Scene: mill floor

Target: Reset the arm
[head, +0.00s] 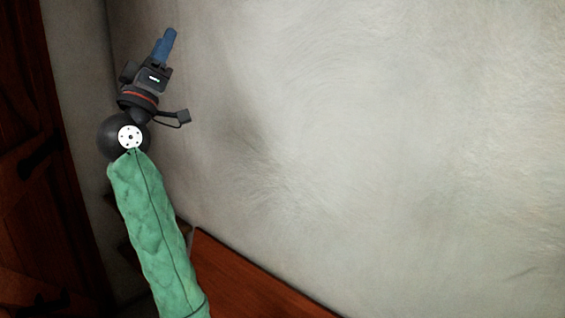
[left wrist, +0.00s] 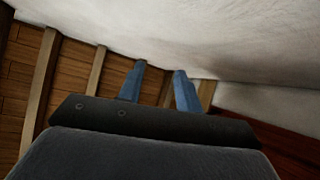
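My left gripper (head: 165,45) is raised at the upper left of the head view, with its blue fingers pointing up in front of a pale wall. My left arm, in a green sleeve, comes up from below. In the left wrist view the two blue fingers of the left gripper (left wrist: 160,70) stand apart with nothing between them. The gripper is open and empty. My right gripper is in neither view.
A pale plastered wall (head: 380,130) fills most of the head view. A reddish-brown wooden surface (head: 245,285) lies below it, right of my forearm. Dark wooden panelling (head: 35,210) with a black handle (head: 40,157) stands at left. The wrist view shows planks with beams (left wrist: 40,90).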

